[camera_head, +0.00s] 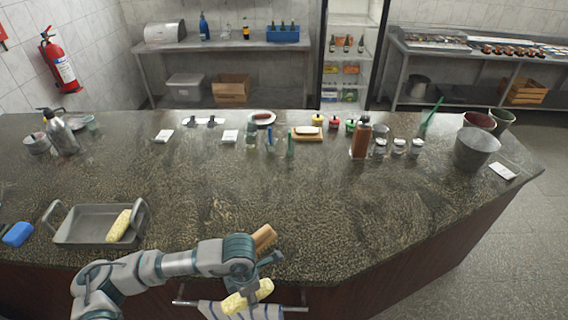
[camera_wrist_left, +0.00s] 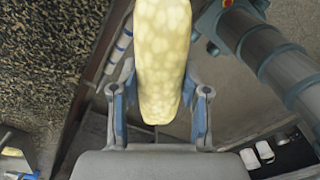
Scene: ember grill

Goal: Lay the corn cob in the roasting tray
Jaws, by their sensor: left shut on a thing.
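My left gripper (camera_head: 246,288) is shut on a pale yellow corn cob (camera_head: 255,294), just off the counter's front edge. In the left wrist view the corn cob (camera_wrist_left: 162,55) stands lengthwise between the two fingers of the left gripper (camera_wrist_left: 159,110). The grey roasting tray (camera_head: 75,238) sits on the counter at the left, with a raised handle at each end. A second corn cob (camera_head: 119,226) lies in the right part of the tray. The held cob is to the right of the tray and apart from it. My right gripper is not in view.
A striped cloth (camera_head: 212,310) hangs on a rail below the counter edge. A brown block-like thing (camera_head: 264,237) is beside my left wrist. A blue object (camera_head: 17,234) lies left of the tray. Jars and bottles line the back; the counter's middle (camera_head: 200,190) is clear.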

